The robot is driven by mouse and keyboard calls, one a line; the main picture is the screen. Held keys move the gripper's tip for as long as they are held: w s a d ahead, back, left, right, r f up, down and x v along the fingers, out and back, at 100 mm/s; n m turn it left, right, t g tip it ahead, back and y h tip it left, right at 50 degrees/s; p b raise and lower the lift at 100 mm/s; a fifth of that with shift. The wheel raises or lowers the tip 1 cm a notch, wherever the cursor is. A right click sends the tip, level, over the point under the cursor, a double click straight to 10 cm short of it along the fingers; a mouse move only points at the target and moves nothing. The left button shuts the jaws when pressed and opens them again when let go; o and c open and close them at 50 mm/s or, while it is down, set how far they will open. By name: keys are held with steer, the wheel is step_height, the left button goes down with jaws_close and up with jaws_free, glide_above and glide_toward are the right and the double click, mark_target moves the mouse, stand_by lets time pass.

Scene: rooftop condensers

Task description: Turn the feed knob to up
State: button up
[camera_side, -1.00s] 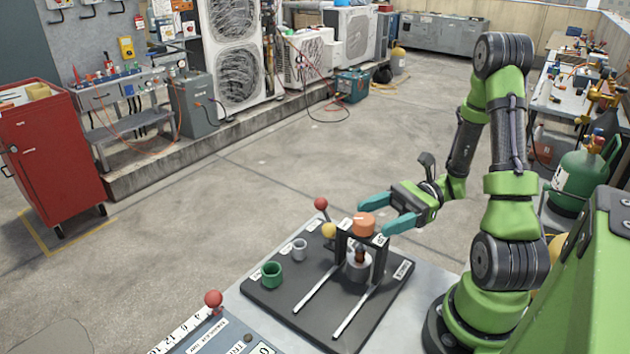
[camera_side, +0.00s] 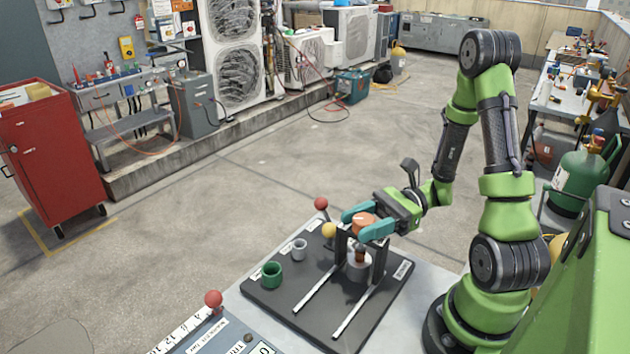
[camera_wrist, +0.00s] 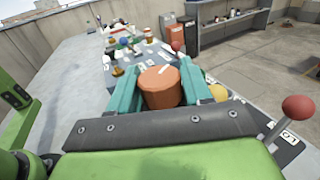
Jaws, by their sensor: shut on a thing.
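The orange feed knob (camera_side: 363,221) sits on top of a black bracket on the dark board. A white line marks its top face. My gripper (camera_side: 367,222) is around the knob, with one teal finger on each side, shut on it. In the wrist view the knob (camera_wrist: 160,86) is between the two teal fingers, its white line toward the far right edge. Any label for the up position is not readable. The knob's lower part is partly hidden by the near finger in the side view.
A yellow ball (camera_side: 329,231) and a red ball-topped lever (camera_side: 321,204) stand close left of my gripper. The dark board (camera_side: 270,300) also holds a green cup (camera_side: 271,274), a grey cup (camera_side: 299,249) and two pale rails. A red-knobbed lever (camera_side: 213,299) is at front left.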

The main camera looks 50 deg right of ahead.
steer(key=shift+n+g+y, duration=0.3)
steer(key=shift+n+g, duration=0.1)
steer(key=shift+g, duration=0.2)
steer(key=shift+d+n+g+y, duration=0.1)
steer(key=shift+n+g+y, duration=0.15)
steer(key=shift+n+g, duration=1.35)
steer(key=shift+n+g+y, duration=0.25)
steer(key=shift+n+g, duration=0.65)
steer(key=shift+g, duration=1.4)
steer(key=o, duration=1)
steer(key=shift+c, duration=0.2)
steer(key=w+d, duration=0.1)
steer(key=d, duration=1.5)
steer(key=shift+w+d, duration=0.35)
